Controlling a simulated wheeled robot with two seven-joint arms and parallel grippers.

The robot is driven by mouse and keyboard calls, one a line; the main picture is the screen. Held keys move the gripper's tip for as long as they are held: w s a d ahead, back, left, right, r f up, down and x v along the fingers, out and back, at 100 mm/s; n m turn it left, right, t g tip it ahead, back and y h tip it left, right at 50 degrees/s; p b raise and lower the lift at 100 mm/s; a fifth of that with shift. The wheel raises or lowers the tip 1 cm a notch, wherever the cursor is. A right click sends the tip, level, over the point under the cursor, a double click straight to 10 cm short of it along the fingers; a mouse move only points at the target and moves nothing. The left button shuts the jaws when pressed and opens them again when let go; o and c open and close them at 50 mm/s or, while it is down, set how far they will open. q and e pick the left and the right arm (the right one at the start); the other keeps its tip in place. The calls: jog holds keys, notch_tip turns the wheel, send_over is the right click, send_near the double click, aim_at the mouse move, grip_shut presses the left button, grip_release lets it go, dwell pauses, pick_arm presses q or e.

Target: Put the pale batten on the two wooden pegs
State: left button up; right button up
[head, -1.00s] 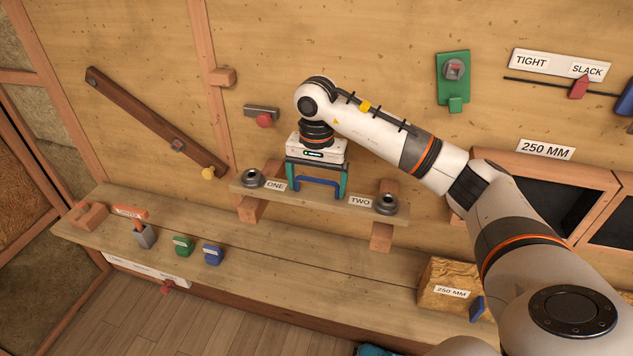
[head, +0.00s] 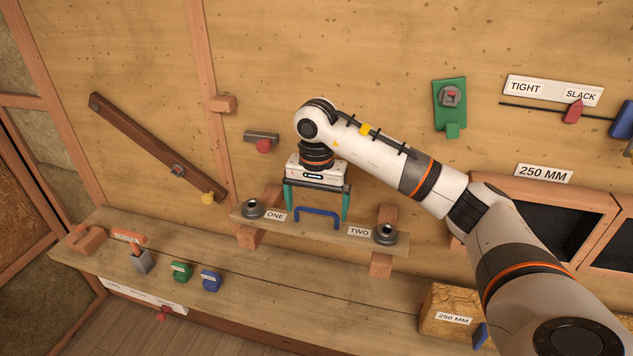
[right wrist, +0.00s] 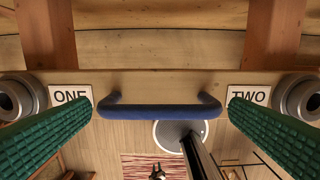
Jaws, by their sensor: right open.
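The pale batten (head: 340,230), labelled ONE and TWO, lies across the left wooden peg (head: 249,237) and the right wooden peg (head: 381,264). Both pegs show on either side of it. A grey ring-shaped piece sits at each end. Its blue handle (head: 317,212) stands up in the middle and also shows in the right wrist view (right wrist: 160,109). My right gripper (head: 316,214) is open above the batten, with one green finger beyond each end of the handle. In the right wrist view a gap shows between handle and fingers. My left gripper is out of view.
A long workbench (head: 300,280) runs below, with green (head: 181,271) and blue (head: 211,280) blocks at left. An insulation block (head: 449,309) stands at right. A dark slanted bar (head: 150,145) and a red knob (head: 264,145) are on the wall.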

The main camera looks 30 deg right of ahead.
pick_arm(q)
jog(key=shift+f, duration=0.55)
pick_arm(e)
notch_tip(320, 180, up, 10)
